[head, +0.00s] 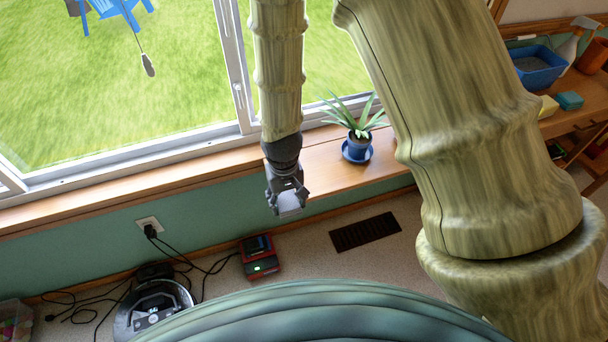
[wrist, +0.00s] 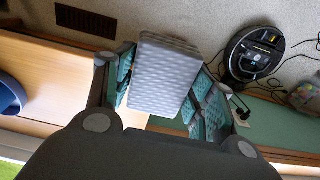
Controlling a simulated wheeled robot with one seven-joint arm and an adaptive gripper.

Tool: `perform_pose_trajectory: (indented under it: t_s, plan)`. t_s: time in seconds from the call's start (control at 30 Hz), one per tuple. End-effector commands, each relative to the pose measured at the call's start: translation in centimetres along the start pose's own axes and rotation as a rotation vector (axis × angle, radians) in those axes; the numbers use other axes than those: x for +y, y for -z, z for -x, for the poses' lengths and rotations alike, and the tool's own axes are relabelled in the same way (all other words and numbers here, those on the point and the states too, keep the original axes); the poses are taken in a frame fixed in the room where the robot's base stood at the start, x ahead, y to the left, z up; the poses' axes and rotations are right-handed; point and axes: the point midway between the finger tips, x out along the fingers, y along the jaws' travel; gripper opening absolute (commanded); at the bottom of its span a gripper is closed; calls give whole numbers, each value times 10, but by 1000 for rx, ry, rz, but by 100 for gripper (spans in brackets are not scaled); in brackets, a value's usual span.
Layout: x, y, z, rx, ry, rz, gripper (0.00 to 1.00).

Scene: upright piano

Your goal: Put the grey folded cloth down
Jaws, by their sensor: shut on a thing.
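The grey folded cloth (wrist: 163,72) has a textured, quilted look and sits between the two teal-padded fingers of my gripper (wrist: 164,92) in the wrist view. My gripper is shut on it. In the head view my gripper (head: 287,196) points down at the edge of the wooden window sill (head: 318,177), and the cloth (head: 291,204) shows as a small pale patch at its tip. The cloth appears held clear of the sill and floor. Part of it is hidden by the fingers.
A potted plant (head: 357,136) on a blue saucer stands on the sill, right of my gripper. Below are a red device (head: 259,258), a round robot vacuum (head: 153,308), cables and a dark floor vent (head: 365,232). The sill between gripper and plant is bare.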

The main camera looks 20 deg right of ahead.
Motion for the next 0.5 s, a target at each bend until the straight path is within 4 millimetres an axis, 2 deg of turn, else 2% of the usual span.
perform_pose_trajectory:
  t_s: [0.5]
  plan:
    - [62, 82, -9, 0, 1, -4, 33]
